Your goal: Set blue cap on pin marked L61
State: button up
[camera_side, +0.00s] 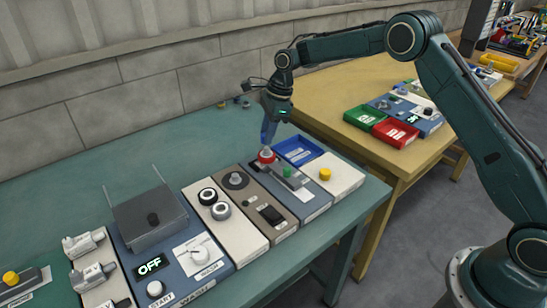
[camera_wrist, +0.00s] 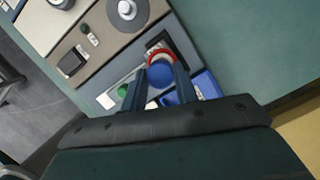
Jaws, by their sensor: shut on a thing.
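My gripper (camera_side: 268,142) is above the blue-grey panel at the right part of the teal bench, pointing down. In the wrist view its two dark blue fingers (camera_wrist: 160,76) are closed on a round blue cap (camera_wrist: 159,73). In the side view the cap cannot be told apart from the fingers. A red ring with a pale top (camera_side: 266,156) is just below the fingertips; it also shows in the wrist view (camera_wrist: 160,52), partly behind the cap. I cannot tell whether the cap touches it. No label L61 is legible, and the marked pin cannot be made out.
A blue tray (camera_side: 298,151) is beside the red ring. A green knob (camera_side: 287,171) and a yellow knob (camera_side: 325,174) stand close by. Chassis with white knobs and a raised grey lid (camera_side: 150,220) lie left. The bench behind is mostly clear.

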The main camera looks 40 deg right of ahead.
jog(key=shift+f, duration=1.2)
jog(key=o, duration=1)
jog(key=v, duration=1.3)
jog(key=shift+d+r, duration=0.15)
jog(key=shift+r, duration=0.25)
